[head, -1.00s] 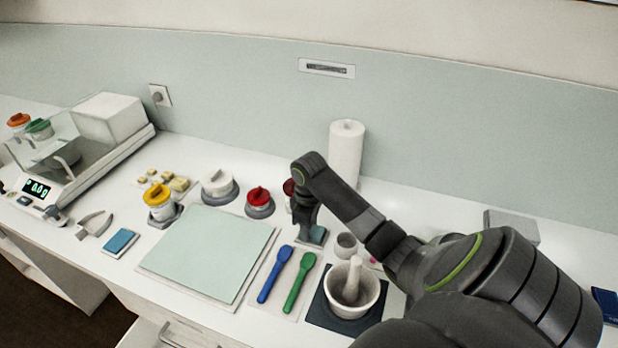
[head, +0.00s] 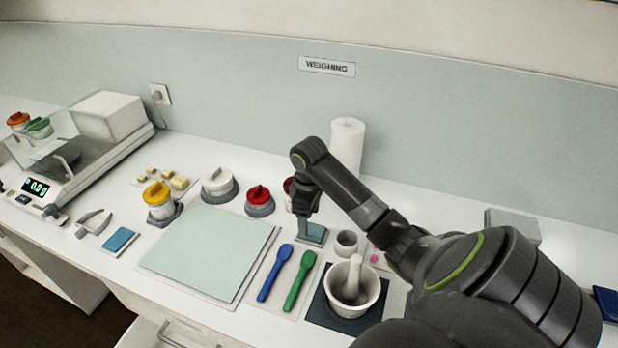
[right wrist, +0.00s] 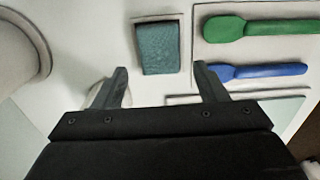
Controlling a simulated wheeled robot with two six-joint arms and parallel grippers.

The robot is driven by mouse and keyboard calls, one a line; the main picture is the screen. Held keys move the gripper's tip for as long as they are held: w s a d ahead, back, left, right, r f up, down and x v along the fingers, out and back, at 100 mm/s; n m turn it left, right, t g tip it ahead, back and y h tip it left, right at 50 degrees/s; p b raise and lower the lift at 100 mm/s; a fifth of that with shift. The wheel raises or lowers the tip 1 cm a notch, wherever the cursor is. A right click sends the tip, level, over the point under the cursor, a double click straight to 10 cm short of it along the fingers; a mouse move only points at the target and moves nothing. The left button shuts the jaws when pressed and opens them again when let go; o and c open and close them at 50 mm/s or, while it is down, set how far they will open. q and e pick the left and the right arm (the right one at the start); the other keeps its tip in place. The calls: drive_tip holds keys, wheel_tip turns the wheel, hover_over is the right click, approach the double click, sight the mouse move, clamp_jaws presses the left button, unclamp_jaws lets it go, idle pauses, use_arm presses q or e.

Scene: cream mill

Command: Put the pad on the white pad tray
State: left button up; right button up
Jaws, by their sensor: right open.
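The teal pad (head: 314,233) lies flat on the white pad tray, right of the green mat. In the right wrist view the pad (right wrist: 158,48) looks like a rough block, with a thin rim of the white pad tray (right wrist: 160,17) showing around it. My right gripper (head: 304,238) is just above the pad and hides part of it. In the right wrist view the fingers of my right gripper (right wrist: 160,70) are spread, nothing is between them, and the pad lies just beyond their tips. My left gripper is not in view.
A blue spatula (head: 275,272) and a green spatula (head: 299,280) lie near the pad. A mortar with pestle (head: 352,300), a small grey cup (head: 346,243), a red-lidded jar (head: 259,200) and a paper roll (head: 347,148) stand around. The pale green mat (head: 210,250) is bare.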

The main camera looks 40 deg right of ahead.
sight(309, 228)
wheel_tip(309, 228, up, 9)
drive_tip(key=p, duration=0.6)
drive_tip(key=shift+f, duration=0.15)
